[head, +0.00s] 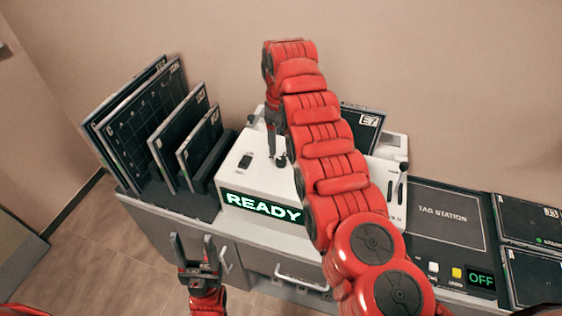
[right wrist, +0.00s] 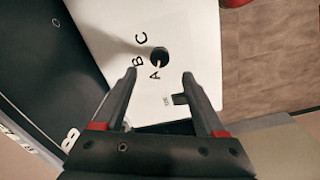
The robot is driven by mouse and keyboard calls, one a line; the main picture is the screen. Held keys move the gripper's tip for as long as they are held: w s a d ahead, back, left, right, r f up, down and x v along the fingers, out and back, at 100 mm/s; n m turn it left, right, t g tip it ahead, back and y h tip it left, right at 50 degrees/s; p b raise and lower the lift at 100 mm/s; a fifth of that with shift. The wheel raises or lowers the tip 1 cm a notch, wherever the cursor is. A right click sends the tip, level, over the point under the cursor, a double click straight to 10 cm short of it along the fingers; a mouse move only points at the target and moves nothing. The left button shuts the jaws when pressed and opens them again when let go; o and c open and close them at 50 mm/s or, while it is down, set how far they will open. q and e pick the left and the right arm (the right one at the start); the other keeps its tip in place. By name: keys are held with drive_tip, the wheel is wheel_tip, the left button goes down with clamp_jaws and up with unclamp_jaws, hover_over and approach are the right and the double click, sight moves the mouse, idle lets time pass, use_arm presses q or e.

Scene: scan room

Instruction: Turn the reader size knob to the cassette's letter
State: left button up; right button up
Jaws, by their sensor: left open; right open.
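The white reader (head: 240,172) stands on the counter with a lit READY display (head: 262,208). Its dark round size knob (head: 281,160) is on the top face. In the right wrist view the knob (right wrist: 160,56) has letters A, B and C around it, and its white mark appears to point toward A. My right gripper (right wrist: 159,73) is open, its fingertips just short of the knob, which shows beyond the gap. A dark cassette (head: 361,126) with a white label stands at the reader's back, partly behind my arm; I cannot read its size letter. My left gripper (head: 195,245) is open and empty, in front of the counter.
A rack (head: 180,195) with several dark upright cassettes stands left of the reader. A tag station (head: 442,215) with an OFF display (head: 481,280) lies on the right, beside more dark panels (head: 532,222).

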sight(281, 160)
wheel_tip(281, 160, down, 6)
drive_tip(key=shift+d+r+p, duration=0.1)
drive_tip(key=shift+r+p, duration=0.1)
drive_tip(key=shift+p, duration=0.6)
drive_tip(key=shift+f, duration=0.65)
clamp_jaws()
